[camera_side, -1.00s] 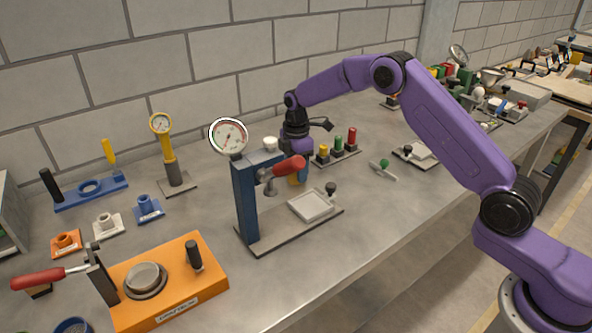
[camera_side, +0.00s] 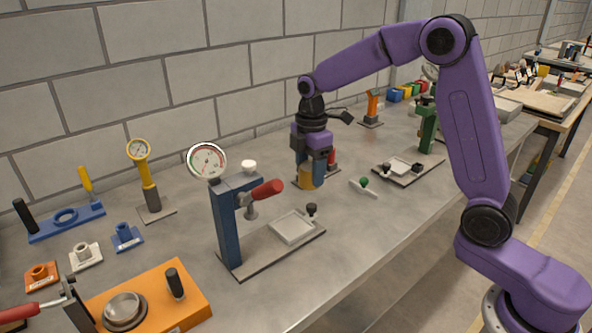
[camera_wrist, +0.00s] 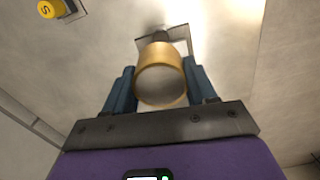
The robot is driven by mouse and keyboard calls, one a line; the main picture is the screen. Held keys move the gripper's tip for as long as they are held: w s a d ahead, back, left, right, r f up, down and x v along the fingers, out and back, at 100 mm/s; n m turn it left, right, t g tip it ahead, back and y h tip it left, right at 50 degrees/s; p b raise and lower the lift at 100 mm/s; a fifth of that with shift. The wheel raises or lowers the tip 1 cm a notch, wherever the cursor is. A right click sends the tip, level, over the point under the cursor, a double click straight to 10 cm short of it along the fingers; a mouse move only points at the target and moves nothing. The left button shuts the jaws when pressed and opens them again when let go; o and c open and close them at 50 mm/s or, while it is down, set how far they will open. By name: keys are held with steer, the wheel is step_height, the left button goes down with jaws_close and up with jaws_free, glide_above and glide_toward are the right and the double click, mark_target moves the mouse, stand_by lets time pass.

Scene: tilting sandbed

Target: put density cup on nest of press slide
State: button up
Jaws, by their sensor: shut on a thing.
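The density cup appears to be the gold-yellow cup (camera_side: 311,180), upright between my fingers in the side view; the wrist view shows its pale round face and gold side (camera_wrist: 158,54). My gripper (camera_side: 313,171) is shut on it, with dark blue fingers on both sides in the wrist view (camera_wrist: 160,88). The cup is behind and right of a blue press (camera_side: 226,222) with a gauge and red handle. A pale square slide (camera_side: 292,228) with a black knob lies on that press's base, in front of the cup. I cannot tell whether the cup touches the table.
A green-handled tool (camera_side: 363,187) lies right of the cup. Farther right stands a green press (camera_side: 427,130) with its own pale slide (camera_side: 399,166). An orange fixture (camera_side: 155,298) and a yellow gauge stand (camera_side: 148,185) are left. The front table strip is fairly clear.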

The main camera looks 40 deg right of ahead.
steer(key=shift+s+d+r, duration=0.15)
steer(key=shift+s+r, duration=0.25)
steer(key=shift+s, duration=0.4)
steer(key=s+a+r+m, duration=0.2)
steer(key=s+a+m, duration=0.1)
steer(key=s+m, duration=0.75)
steer(key=shift+n, duration=0.65)
steer(key=w+a+f, duration=0.1)
steer(key=w+f, duration=0.1)
steer(key=w, duration=0.1)
steer(key=w+a+f, duration=0.1)
steer(key=w+f, duration=0.2)
steer(key=w, duration=0.1)
steer(key=w+f, duration=0.3)
steer(key=shift+w+a, duration=0.2)
steer(key=shift+a, duration=0.2)
steer(key=shift+w+a+f, duration=0.15)
steer(key=shift+w+f, duration=0.5)
steer(key=shift+f, duration=1.6)
steer(key=shift+f, duration=0.1)
